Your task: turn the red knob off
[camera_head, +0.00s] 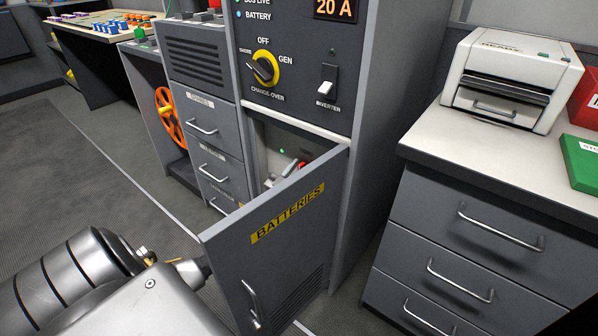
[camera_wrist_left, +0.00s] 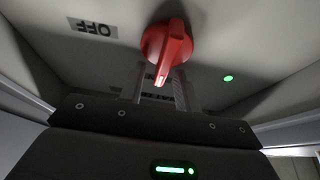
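The red knob (camera_wrist_left: 168,40) is at the top centre of the left wrist view, on a pale panel, its handle pointing down in the picture. An upside-down OFF label (camera_wrist_left: 92,28) is on the panel to its left. My left gripper (camera_wrist_left: 160,88) is open, with one finger on either side of the handle's lower end; a gap shows on the left, and contact on the right is unclear. In the head view, a bit of red knob (camera_head: 302,164) shows inside the battery compartment; the open door (camera_head: 290,240) hides most of the gripper. My right gripper is not in view.
The BATTERIES door stands open between my left arm and the cabinet. A black and yellow change-over knob (camera_head: 264,69) and an inverter switch (camera_head: 327,80) are above the compartment. A drawer unit (camera_head: 480,225) stands to the right. A green light (camera_wrist_left: 228,78) glows on the panel.

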